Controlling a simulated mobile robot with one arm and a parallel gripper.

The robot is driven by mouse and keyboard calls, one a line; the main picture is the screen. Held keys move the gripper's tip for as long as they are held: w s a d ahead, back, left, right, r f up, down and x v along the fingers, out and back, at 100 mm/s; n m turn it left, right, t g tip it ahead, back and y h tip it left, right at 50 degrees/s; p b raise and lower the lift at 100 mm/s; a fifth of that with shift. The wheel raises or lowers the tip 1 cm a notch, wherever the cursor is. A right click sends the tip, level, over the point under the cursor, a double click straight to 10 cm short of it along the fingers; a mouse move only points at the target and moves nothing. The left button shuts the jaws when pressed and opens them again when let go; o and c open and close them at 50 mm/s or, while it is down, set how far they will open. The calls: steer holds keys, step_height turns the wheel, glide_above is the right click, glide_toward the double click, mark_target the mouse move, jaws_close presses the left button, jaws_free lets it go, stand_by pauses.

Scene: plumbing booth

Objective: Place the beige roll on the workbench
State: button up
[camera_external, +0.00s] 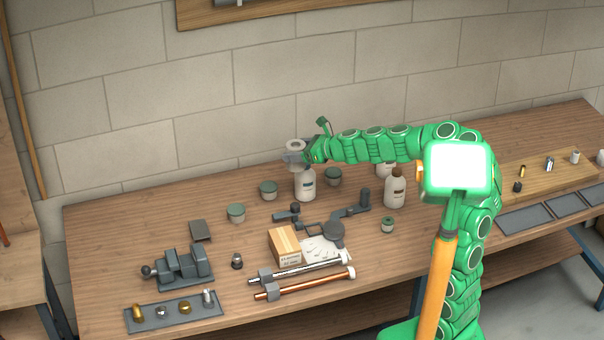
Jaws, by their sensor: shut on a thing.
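The beige roll (295,146) is pale and ring-like, with a hole showing in its top. My gripper (294,156) is shut on it, at the end of my green arm, which reaches left across the picture. The fingers cover part of the roll. The roll is over the back of the wooden workbench (120,235), just above a white bottle (305,187) in the picture. I cannot tell the gap between roll and bottle.
The back left of the bench is clear.

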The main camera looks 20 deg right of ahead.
steer(key=s+d+n+g+y, duration=0.1)
steer(key=s+d, duration=0.3)
steer(key=d, duration=0.4)
steer(key=s+d+f+n+g, duration=0.1)
steer(key=s+d, duration=0.3)
steer(key=d, duration=0.3)
steer(key=s+d+n+g+y, duration=0.1)
steer(key=s+d, duration=0.3)
steer(key=d, duration=0.4)
steer(key=s+d+r+n+g, duration=0.1)
steer(key=s+d, duration=0.3)
steer(key=s, duration=0.3)
steer(key=s+d+g+y, duration=0.1)
steer(key=s+d, duration=0.3)
steer(key=s, duration=0.3)
steer(key=s+d+r+n, duration=0.1)
steer(key=s+d, duration=0.3)
steer(key=s, duration=0.4)
step_height(320, 180, down, 11)
steer(key=w+d+f, duration=0.1)
steer(key=w+f, duration=0.2)
steer(key=w, duration=0.1)
steer(key=w+d+f, duration=0.1)
steer(key=w+f, duration=0.2)
steer(key=w, duration=0.2)
steer(key=w+d+f, duration=0.1)
steer(key=w+f, duration=0.3)
steer(key=w, duration=0.1)
steer(key=shift+d, duration=0.1)
steer(key=shift+f, duration=1.55)
